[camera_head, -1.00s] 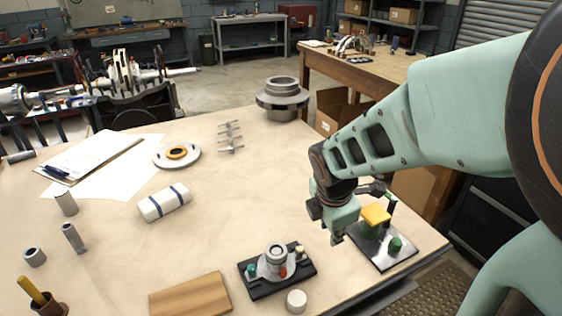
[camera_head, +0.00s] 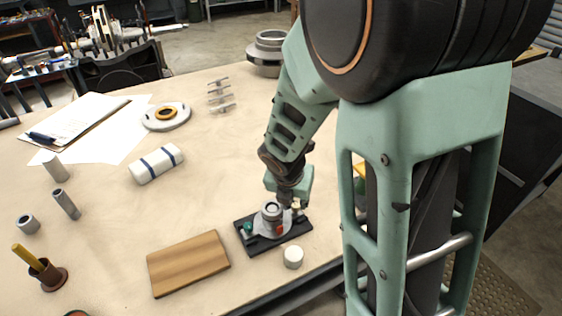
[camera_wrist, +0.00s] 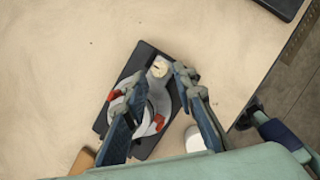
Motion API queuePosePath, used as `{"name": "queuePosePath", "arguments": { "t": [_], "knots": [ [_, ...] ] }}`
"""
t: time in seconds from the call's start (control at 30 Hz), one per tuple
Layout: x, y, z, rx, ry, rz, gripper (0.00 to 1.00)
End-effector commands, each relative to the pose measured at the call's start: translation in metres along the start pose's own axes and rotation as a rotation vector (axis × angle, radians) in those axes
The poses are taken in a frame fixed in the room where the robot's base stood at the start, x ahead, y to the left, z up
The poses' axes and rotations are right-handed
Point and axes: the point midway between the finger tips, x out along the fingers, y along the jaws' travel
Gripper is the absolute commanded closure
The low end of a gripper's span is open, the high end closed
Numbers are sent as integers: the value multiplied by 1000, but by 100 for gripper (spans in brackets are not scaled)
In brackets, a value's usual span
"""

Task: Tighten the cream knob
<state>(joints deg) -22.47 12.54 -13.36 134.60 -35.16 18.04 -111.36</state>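The split casing (camera_head: 268,222) is a grey metal body on a black base plate (camera_head: 262,248) near the table's front edge. The cream knob (camera_head: 297,207) is at its right end; in the wrist view the cream knob (camera_wrist: 160,68) shows a slotted pale top. A red knob (camera_head: 280,230) and a teal knob (camera_head: 247,229) are also on the casing. My gripper (camera_head: 289,202) is low over the casing's far right side. In the wrist view my gripper (camera_wrist: 158,76) is open, with its fingertips on either side of the cream knob. I cannot tell whether they touch it.
A white cylinder (camera_head: 293,257) stands just in front of the casing. A wooden board (camera_head: 188,263) lies to its left. A striped white roll (camera_head: 156,163) and a flanged disc (camera_head: 166,116) lie farther back. The table between them is clear.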

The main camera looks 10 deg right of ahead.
Motion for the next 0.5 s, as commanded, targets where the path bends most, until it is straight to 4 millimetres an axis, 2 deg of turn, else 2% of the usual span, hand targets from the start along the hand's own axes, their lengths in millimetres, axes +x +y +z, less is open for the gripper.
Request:
{"name": "queuePosePath", "arguments": {
  "t": [0.03, 0.2, 0.5],
  "knots": [
    [11, -1, -1, -1, 1, -3, 75],
    [27, 0, 0, 0, 0, -2, 75],
    [34, 0, 1, 1, -1, 0, 75]
  ]
}}
